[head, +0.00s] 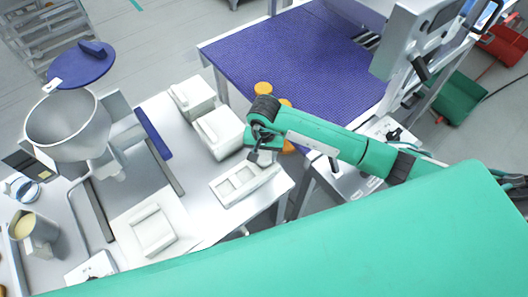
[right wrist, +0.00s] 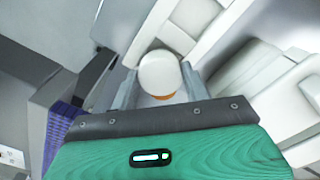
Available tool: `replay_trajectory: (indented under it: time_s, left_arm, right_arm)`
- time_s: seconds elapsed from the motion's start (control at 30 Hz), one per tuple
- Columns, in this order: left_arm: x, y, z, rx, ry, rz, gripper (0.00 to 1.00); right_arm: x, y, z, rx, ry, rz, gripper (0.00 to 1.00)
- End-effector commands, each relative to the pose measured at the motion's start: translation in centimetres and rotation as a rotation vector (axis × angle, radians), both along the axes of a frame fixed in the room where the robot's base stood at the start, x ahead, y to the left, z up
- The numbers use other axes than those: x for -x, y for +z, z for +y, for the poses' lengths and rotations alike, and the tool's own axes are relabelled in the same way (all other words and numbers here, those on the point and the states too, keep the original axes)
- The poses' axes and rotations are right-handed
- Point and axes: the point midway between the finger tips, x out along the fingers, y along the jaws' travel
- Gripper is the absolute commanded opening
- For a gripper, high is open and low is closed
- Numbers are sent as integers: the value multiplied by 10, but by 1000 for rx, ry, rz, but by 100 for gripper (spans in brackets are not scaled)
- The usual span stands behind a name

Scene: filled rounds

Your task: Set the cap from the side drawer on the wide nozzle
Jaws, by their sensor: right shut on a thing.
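My right gripper (head: 258,157) is over the near right end of the white table, above a white open tray with compartments (head: 232,190). In the right wrist view its two fingers (right wrist: 158,88) are shut on a white, round-topped cap (right wrist: 160,70) with an orange band below. The tray also shows in the wrist view (right wrist: 205,45), just beyond the cap. I cannot tell whether the cap is clear of the tray. In the head view the cap is too small to make out. I cannot pick out the wide nozzle or surely identify the side drawer. My left gripper is not in view.
A metal hopper (head: 68,125) on a machine stands at the left of the table. Two white boxes (head: 219,131) stand behind the tray, and a flat white box (head: 153,230) lies nearer. A purple-topped surface (head: 290,50) lies beyond, with orange round things (head: 263,88) near it.

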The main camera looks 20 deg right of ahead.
Motion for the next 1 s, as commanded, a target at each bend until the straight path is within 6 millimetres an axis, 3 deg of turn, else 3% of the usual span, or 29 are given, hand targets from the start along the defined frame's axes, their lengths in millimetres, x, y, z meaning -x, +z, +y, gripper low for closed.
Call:
replay_trajectory:
  time_s: [0.33, 0.37, 0.5, 0.7, 0.8, 1.0]
  left_arm:
    - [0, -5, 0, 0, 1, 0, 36]
    - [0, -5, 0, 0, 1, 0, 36]
    - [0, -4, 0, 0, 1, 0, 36]
    - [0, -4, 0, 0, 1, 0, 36]
    - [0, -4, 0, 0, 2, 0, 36]
    - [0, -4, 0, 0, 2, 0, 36]
  right_arm:
    - [0, -3, 0, 0, 0, -1, 25]
    - [0, -3, 0, 0, 0, -1, 49]
    - [0, -2, 0, 0, 0, -1, 72]
    - [0, -3, 0, 0, 0, -1, 74]
    - [0, -3, 0, 0, 0, 0, 94]
    - [0, -3, 0, 0, 0, 0, 94]
